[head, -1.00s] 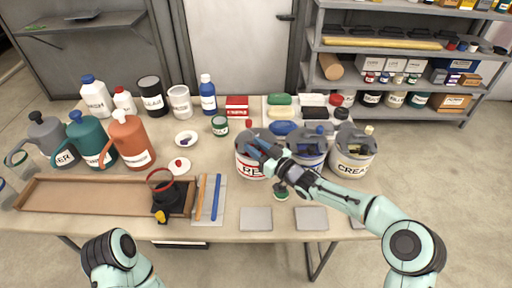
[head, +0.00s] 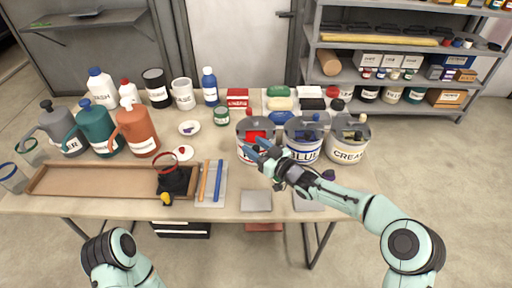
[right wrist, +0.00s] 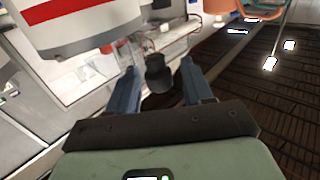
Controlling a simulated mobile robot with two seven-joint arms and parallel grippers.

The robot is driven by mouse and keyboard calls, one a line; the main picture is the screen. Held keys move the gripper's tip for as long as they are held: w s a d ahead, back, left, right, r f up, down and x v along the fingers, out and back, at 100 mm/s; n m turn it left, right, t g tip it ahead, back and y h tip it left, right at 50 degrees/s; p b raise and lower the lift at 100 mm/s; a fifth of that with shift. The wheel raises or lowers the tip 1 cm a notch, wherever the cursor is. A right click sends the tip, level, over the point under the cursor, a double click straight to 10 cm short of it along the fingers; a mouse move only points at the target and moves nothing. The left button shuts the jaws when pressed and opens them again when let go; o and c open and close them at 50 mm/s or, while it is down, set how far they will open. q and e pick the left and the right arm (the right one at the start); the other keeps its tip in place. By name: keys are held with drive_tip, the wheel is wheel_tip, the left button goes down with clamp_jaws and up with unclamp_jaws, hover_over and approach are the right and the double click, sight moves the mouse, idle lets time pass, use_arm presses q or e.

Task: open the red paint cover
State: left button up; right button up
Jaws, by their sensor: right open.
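The red paint bucket (head: 247,154) stands upright on the table, partly hidden behind my right gripper. Red shows inside its top, and its grey cover (head: 256,123) appears raised at the back of the rim. My right gripper (head: 259,148) is open and empty, in front of the bucket's near side. In the right wrist view, a white bucket wall with a red band (right wrist: 75,15) is at the upper left, beyond the spread blue fingers (right wrist: 162,85). Whether a finger touches the bucket I cannot tell. My left gripper is out of view.
A blue paint bucket (head: 304,150) and a cream one (head: 346,152) stand close on the right. A small green jar (head: 221,116) is at the left. A tool pad (head: 210,187) and a grey square (head: 256,200) lie in front.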

drive_tip(key=v, duration=1.3)
drive_tip(key=shift+s+d, duration=0.15)
idle(0.3)
